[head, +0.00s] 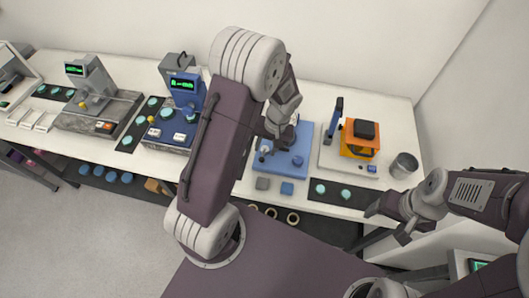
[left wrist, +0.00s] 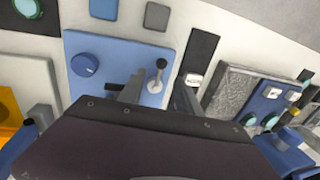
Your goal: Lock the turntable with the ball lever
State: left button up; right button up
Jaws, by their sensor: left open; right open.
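The ball lever stands on the blue base plate (head: 300,139). In the left wrist view its dark ball (left wrist: 161,63) tops a thin pale stem on a round white mount. A blue knob (left wrist: 85,65) sits on the same plate, left of the lever there. My left gripper (head: 270,134) is open above the plate, its fingers pointing down. In the left wrist view the lever shows between its two fingers, with no visible contact. My arm hides part of the plate, and I cannot make out the turntable. My right gripper (head: 388,220) is open and empty off the table's front right.
An orange instrument with a black top (head: 360,138) stands right of the blue plate, with a grey metal cup (head: 404,165) beyond. A blue instrument with a green display (head: 184,97) stands left. Small grey and blue blocks (head: 287,188) lie in front of the plate.

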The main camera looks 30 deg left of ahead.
aim_at(263, 153)
pick_arm(q)
jog(key=f, duration=0.2)
jog(key=a+f, duration=0.1)
jog(key=f, duration=0.1)
jog(key=shift+s+f, duration=0.1)
jog(key=shift+f, duration=0.1)
grip_shut()
